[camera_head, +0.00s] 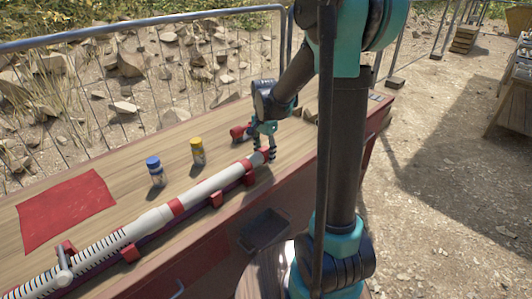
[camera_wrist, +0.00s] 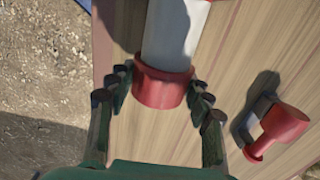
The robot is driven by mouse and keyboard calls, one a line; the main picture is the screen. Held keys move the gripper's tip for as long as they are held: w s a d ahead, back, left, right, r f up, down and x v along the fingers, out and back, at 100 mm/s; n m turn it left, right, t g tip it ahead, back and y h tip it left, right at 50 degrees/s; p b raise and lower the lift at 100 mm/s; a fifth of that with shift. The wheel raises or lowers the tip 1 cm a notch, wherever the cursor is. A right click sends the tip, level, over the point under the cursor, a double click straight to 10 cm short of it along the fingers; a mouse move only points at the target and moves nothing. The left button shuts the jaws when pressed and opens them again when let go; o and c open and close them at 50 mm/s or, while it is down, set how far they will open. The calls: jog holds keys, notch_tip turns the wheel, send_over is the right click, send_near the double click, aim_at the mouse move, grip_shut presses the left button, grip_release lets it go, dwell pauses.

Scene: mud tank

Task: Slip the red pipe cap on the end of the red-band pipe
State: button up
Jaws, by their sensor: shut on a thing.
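The red-band pipe (camera_head: 208,188) is a long white pipe lying along the bench, with red bands. The red pipe cap (camera_wrist: 162,86) is at its near end in the wrist view, in line with the white pipe (camera_wrist: 172,35) and seemingly meeting it. I cannot tell how far the cap covers the end. My gripper (camera_wrist: 160,92) is shut on the cap, with a finger on each side. In the head view my gripper (camera_head: 265,154) points down at the pipe's right end, and its fingers partly hide the cap.
Red supports (camera_head: 215,199) hold the pipe above the wooden bench (camera_head: 120,165). A red fitting (camera_wrist: 282,124) lies right of the cap in the wrist view. A blue-capped jar (camera_head: 155,172), a yellow-capped jar (camera_head: 197,152) and a red mat (camera_head: 65,210) are behind the pipe.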

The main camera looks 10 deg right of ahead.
jog(key=shift+s+a, duration=0.15)
jog(key=shift+a, duration=0.05)
jog(key=shift+s+a, duration=0.2)
jog(key=shift+a, duration=0.1)
jog(key=shift+s+a, duration=0.2)
jog(key=shift+a, duration=0.05)
jog(key=o, duration=1)
